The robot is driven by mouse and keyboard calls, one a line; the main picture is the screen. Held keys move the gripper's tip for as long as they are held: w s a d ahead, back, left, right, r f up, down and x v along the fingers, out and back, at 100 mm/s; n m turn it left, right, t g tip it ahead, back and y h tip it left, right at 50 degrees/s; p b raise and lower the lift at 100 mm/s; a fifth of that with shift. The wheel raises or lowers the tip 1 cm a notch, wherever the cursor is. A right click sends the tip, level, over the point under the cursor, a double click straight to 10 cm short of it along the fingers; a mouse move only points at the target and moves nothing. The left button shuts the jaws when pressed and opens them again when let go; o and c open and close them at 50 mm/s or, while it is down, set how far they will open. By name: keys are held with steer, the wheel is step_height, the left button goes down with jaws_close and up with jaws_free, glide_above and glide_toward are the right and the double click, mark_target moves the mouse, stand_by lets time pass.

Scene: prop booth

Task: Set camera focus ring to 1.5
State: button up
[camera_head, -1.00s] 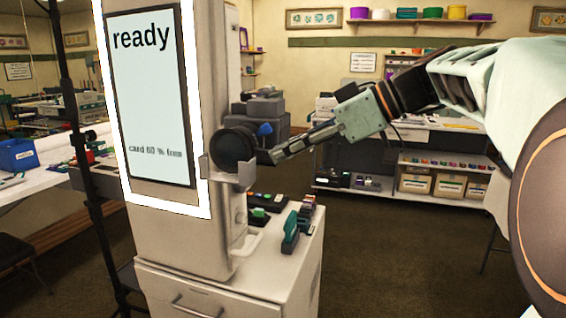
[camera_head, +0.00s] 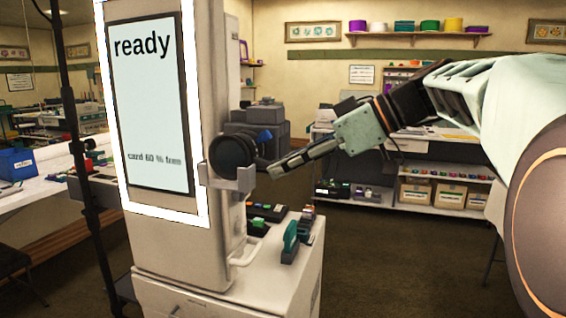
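The camera's black round lens with its focus ring (camera_head: 232,150) sits in a grey bracket on the side of the white booth column (camera_head: 218,50). No ring markings or set value can be read from here. My gripper (camera_head: 272,172) reaches in from the right, its fingers pointing left and slightly down, just right of the lens and below the blue tab. A small gap seems to lie between fingertips and lens. The fingers look close together, but their opening is seen side-on and unclear.
The booth screen (camera_head: 150,100) reads "ready" and "card 60 % free". A white cabinet (camera_head: 285,265) below holds a teal-and-dark item (camera_head: 290,240) and several small coloured things. A black stand pole (camera_head: 75,130) is at left. Shelves (camera_head: 445,205) stand behind. Open floor lies at right.

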steer(key=shift+d+r, duration=0.1)
steer(key=shift+r, duration=0.1)
steer(key=v, duration=1.1)
steer(key=shift+d, duration=0.35)
steer(key=shift+s+r, duration=0.1)
steer(key=shift+s, duration=0.05)
